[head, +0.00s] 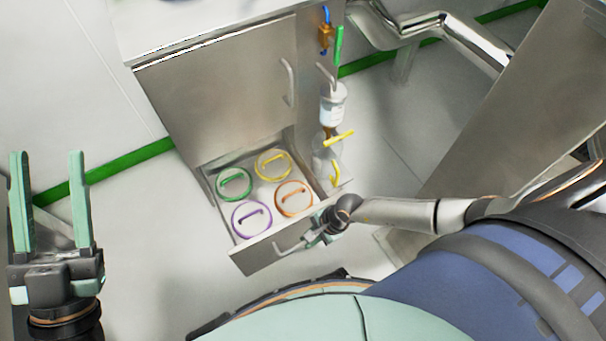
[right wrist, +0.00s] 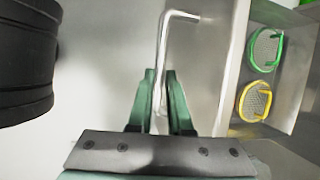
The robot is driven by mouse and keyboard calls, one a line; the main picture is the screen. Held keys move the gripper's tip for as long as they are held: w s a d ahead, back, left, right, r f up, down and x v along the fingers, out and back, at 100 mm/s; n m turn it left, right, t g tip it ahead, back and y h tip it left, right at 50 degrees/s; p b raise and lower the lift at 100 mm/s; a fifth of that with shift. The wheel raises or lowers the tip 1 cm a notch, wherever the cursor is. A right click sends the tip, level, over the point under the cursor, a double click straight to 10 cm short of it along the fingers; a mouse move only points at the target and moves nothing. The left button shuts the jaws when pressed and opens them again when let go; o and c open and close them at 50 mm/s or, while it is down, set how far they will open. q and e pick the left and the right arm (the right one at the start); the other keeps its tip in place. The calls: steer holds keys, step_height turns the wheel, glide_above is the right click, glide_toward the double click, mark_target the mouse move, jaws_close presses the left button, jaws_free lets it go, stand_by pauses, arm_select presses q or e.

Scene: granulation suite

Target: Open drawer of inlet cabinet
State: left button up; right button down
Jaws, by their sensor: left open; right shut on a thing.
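The inlet cabinet (head: 215,88) is a metal box with a closed upper door and a drawer (head: 283,246) at its bottom. The drawer stands pulled well out, and round sieve-like discs with green, yellow, purple and orange rims show inside it. My right gripper (head: 318,238) is at the drawer front, shut on the drawer handle (head: 288,247). In the right wrist view, the handle (right wrist: 163,60) runs between the two green fingers (right wrist: 160,98). My left gripper (head: 48,165) is open and empty at the far left, away from the cabinet.
A bottle (head: 333,105) and a yellow valve handle (head: 338,138) are on the cabinet's right side. A large metal panel (head: 510,110) stands at the right. A metal pipe (head: 440,28) runs at the top right. The floor left of the drawer is clear.

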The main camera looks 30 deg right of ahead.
arm_select(q)
steer(key=w+f+n+g+y+p, duration=0.1)
steer(key=w+f+n+g+y, duration=0.1)
steer(key=f, duration=0.6)
steer(key=w+n+y, duration=0.1)
steer(key=w+y, duration=0.1)
steer(key=y, duration=0.1)
steer(key=shift+a+f+n, duration=0.3)
steer(key=shift+a+n, duration=0.1)
arm_select(e)
steer(key=s, duration=0.3)
steer(key=shift+s+d, duration=0.15)
steer(key=c, duration=0.8)
jaws_free()
steer(key=shift+c, duration=0.2)
arm_select(q)
steer(key=shift+s, duration=0.1)
steer(key=shift+r, duration=0.1)
arm_select(e)
steer(key=shift+r, duration=0.1)
